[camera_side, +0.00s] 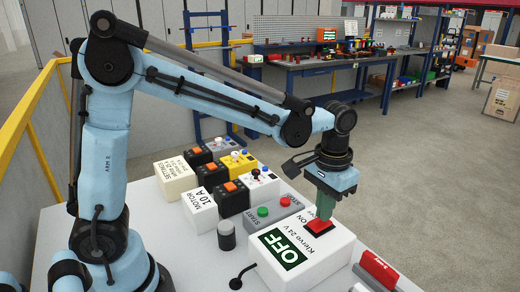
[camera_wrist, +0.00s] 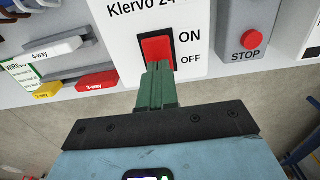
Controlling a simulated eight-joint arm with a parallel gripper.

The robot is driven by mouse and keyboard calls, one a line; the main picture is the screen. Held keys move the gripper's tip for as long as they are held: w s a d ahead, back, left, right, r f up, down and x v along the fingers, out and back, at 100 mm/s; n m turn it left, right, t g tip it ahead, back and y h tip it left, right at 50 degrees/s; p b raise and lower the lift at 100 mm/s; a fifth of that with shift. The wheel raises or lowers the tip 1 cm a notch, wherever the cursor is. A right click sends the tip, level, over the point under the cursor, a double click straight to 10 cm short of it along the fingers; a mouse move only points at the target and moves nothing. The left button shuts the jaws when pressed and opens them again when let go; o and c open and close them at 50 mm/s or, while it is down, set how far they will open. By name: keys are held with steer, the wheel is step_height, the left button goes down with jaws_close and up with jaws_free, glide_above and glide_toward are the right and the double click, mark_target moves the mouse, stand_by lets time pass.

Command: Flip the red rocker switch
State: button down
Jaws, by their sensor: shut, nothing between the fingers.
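The red rocker switch (camera_side: 319,228) sits in a black frame on a white box (camera_side: 318,262) marked "Klervo 24 V". A dark green panel (camera_side: 281,249) on this box reads OFF. In the wrist view the rocker (camera_wrist: 157,49) has ON printed beside its upper part and OFF beside its lower part. My gripper (camera_side: 323,218) points down at the rocker, its green fingers shut and empty. In the wrist view the fingertips (camera_wrist: 158,66) overlap the rocker's lower end, on the OFF side. I cannot tell whether they touch it.
A grey START/STOP box with a green button (camera_side: 262,211) and a red button (camera_side: 283,201) stands beside the white box. Several black, white and yellow switch units lie behind it. A red handle (camera_side: 378,270) and a black lever (camera_side: 240,276) are near the front.

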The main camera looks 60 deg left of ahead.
steer(key=shift+r, duration=3.15)
steer(key=s+a+f+t, duration=0.3)
steer(key=s+a+t, duration=0.4)
steer(key=s, duration=0.3)
steer(key=shift+a, duration=0.75)
steer(key=shift+w, duration=0.1)
